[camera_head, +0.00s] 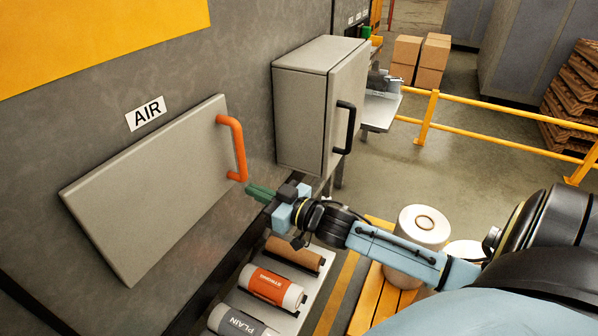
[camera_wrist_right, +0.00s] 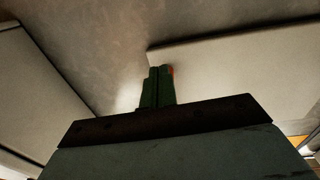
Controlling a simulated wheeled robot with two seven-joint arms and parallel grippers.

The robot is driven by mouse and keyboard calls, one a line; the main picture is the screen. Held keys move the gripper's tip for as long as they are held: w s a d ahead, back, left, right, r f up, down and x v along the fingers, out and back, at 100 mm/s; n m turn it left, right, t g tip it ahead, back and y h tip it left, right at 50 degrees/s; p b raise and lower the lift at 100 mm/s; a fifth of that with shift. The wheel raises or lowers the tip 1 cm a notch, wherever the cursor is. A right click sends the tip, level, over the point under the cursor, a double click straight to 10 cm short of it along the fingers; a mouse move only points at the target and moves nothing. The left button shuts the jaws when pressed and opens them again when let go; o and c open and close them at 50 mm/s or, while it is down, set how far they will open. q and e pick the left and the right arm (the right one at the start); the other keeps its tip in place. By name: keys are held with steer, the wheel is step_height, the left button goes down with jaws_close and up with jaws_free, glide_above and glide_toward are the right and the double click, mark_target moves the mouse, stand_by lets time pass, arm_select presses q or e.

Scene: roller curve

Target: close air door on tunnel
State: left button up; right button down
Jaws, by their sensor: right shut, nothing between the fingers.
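The air door (camera_head: 150,185) is a flat grey panel on the tunnel wall, below the AIR label (camera_head: 146,113). An orange handle (camera_head: 238,150) stands upright near its right edge. I cannot tell exactly how far the door stands off the wall. My right gripper (camera_head: 262,193) is shut and empty, its green fingers pointing left just below and right of the handle's lower end. In the right wrist view the fingers (camera_wrist_right: 157,88) show together, with a sliver of orange behind them and a pale panel (camera_wrist_right: 235,70) to the right. Contact with the handle is unclear. My left gripper is out of view.
A grey cabinet (camera_head: 300,110) with a black handle (camera_head: 345,127) stands right of the door. Below my right gripper is a rack with labelled rolls (camera_head: 275,288). White rolls (camera_head: 424,226) stand on a yellow pallet. A yellow railing (camera_head: 500,130) crosses the back.

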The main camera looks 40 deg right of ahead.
steer(key=v, duration=0.9)
steer(key=shift+s+d+b, duration=0.3)
steer(key=shift+d+b, duration=0.15)
steer(key=s+d+f+m+g+h+b, duration=0.1)
steer(key=s+d+f+g+h, duration=0.15)
steer(key=f, duration=0.95)
steer(key=s+d+f+m+g+h+b, duration=0.1)
steer(key=s+f+g, duration=0.15)
steer(key=f, duration=0.85)
steer(key=s+d+f+m+g+h+b, duration=0.1)
steer(key=s+d+f+g+h+b, duration=0.15)
steer(key=f, duration=0.95)
steer(key=s+a+f+g+b, duration=0.1)
steer(key=s+a+f+g, duration=0.35)
steer(key=s+f, duration=0.85)
steer(key=s+a+f+n+g+b, duration=0.1)
steer(key=s+a+f+g, duration=0.1)
steer(key=s+a+f, duration=0.3)
steer(key=s+a+f+n+g+y, duration=0.1)
steer(key=s+a+f, duration=0.4)
steer(key=s, duration=0.5)
steer(key=shift+f+g+b, duration=0.4)
steer(key=shift+f+g, duration=0.3)
steer(key=shift+f, duration=0.05)
